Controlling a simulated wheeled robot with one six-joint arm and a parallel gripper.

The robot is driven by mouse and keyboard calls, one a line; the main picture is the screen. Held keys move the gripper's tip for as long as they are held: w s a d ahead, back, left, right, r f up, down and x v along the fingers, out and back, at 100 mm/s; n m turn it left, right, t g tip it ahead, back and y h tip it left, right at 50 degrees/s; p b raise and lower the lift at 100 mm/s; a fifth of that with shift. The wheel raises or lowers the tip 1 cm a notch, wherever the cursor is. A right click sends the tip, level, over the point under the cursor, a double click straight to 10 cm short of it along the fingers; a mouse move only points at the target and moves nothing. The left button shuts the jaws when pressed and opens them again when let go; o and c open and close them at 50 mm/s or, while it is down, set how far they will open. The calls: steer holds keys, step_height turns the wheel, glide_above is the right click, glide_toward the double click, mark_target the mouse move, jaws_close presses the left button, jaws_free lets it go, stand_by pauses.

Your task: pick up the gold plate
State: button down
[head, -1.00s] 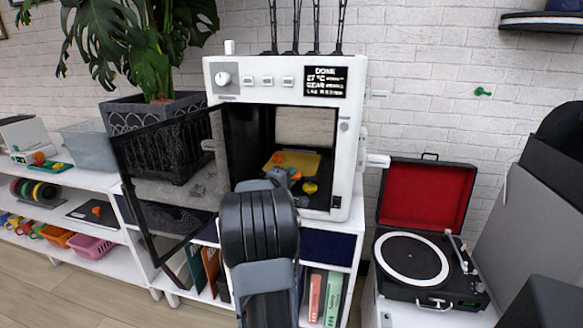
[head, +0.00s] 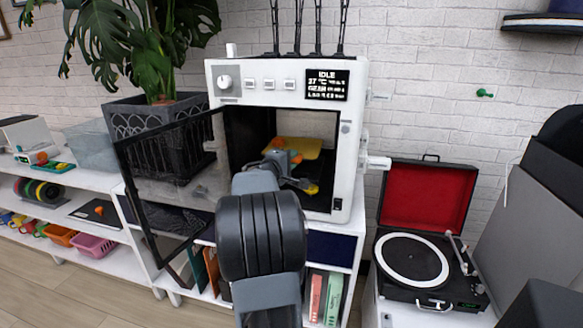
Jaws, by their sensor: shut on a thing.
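The gold plate (head: 308,149) is inside the white printer, seen through its open front. It is tilted and appears raised off the chamber floor. An orange piece (head: 278,143) sits on or against its left part. My gripper (head: 291,162) reaches into the chamber and is shut on the near edge of the plate; the exact contact is partly hidden by the gripper itself. A small yellow part (head: 312,189) shows below the plate, partly covered by a grey part of my gripper.
The printer (head: 214,80) stands on a white shelf, its dark-framed door (head: 165,185) swung open to the left. A potted plant (head: 150,125) stands behind the door. A record player (head: 412,258) with its red-lined lid up is at right.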

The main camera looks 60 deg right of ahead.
steer(key=s+a, duration=0.2)
steer(key=a, duration=0.7)
steer(key=s+a, duration=0.3)
steer(key=a, duration=0.6)
steer(key=shift+s+f, duration=0.15)
steer(key=shift+s, duration=0.2)
